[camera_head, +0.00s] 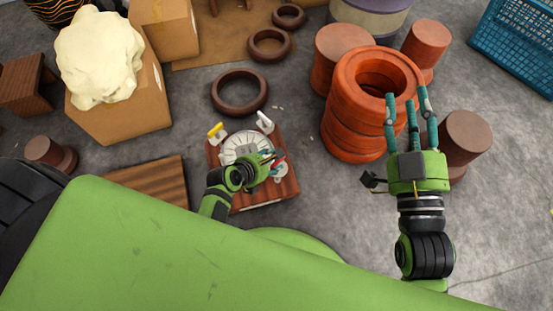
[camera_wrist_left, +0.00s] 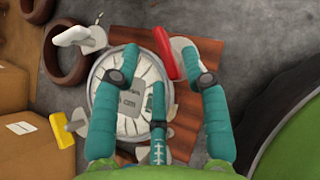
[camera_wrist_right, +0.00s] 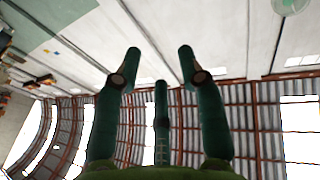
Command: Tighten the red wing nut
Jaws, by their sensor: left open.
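The red wing nut (camera_wrist_left: 164,53) sits at the rim of a round pale drumhead (camera_wrist_left: 125,110), beside a whitish bracket partly hidden by my finger. In the head view the red wing nut (camera_head: 279,161) is partly behind my left gripper. My left gripper (camera_head: 268,160) is over the drum with its teal fingers spread. In the left wrist view the red wing nut lies between its two outer fingertips (camera_wrist_left: 160,62), closer to the right one; I cannot tell whether they touch. My right gripper (camera_head: 408,97) is open and empty, raised in front of the orange stack, fingers pointing away.
A white wing nut (camera_wrist_left: 83,36) and a yellow wing nut (camera_wrist_left: 62,130) stand around the drum rim. The drum rests on a wooden board (camera_head: 287,190). Orange clay rings (camera_head: 350,125) stand to the right, cardboard boxes (camera_head: 120,115) to the left, a dark ring (camera_head: 239,108) behind.

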